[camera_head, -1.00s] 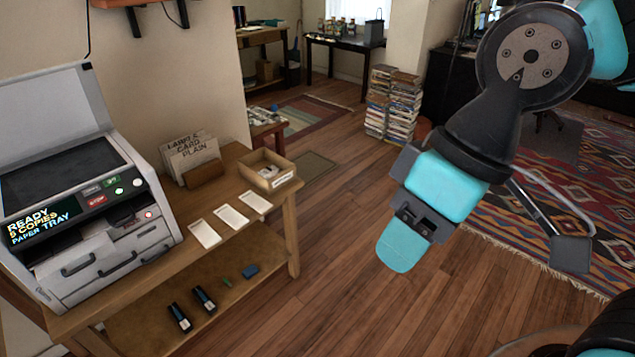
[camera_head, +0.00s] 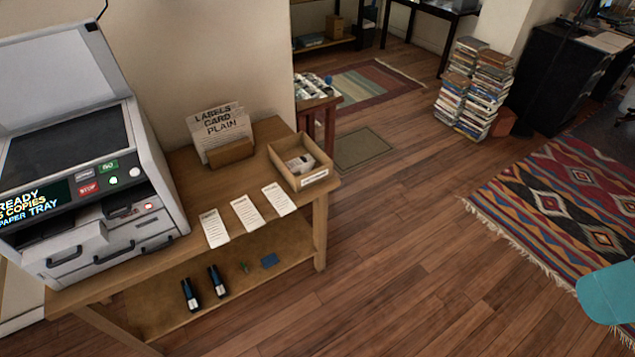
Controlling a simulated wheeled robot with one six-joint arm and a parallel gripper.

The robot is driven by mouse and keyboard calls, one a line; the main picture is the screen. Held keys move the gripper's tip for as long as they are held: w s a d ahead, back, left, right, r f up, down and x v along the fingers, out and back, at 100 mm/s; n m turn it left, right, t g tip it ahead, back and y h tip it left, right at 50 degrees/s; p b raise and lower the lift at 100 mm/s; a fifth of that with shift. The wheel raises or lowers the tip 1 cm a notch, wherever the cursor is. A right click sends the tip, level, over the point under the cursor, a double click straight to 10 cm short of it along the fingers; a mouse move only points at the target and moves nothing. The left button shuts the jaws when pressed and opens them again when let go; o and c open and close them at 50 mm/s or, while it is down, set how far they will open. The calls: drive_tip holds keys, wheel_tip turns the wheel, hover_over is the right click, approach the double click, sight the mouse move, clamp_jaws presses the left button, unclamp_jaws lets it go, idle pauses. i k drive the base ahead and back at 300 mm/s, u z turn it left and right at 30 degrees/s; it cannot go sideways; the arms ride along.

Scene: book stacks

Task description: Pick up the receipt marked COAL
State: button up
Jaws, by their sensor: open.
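Three white paper slips lie in a row along the front edge of the wooden table: a left slip (camera_head: 214,227), a middle slip (camera_head: 247,214) and a right slip (camera_head: 279,199). Each has small print, too small to read, so I cannot tell which is marked COAL. My gripper (camera_head: 608,293) shows only as a teal tip at the right edge, over the floor and rug and far from the slips. It is open, and nothing shows held in its visible part. The rest of the gripper is out of view.
A copier (camera_head: 90,150) fills the table's left end. A card holder (camera_head: 230,153) and an open wooden box (camera_head: 300,162) with small items stand behind the slips. The lower shelf (camera_head: 165,299) holds dark bottles and small objects. Book stacks (camera_head: 474,90) stand farther back; the floor in front is clear.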

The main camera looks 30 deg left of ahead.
sight(280, 202)
drive_tip(key=u, duration=0.05)
drive_tip(key=i, duration=0.75)
drive_tip(key=u, duration=0.95)
drive_tip(key=i, duration=0.75)
drive_tip(key=u, duration=0.95)
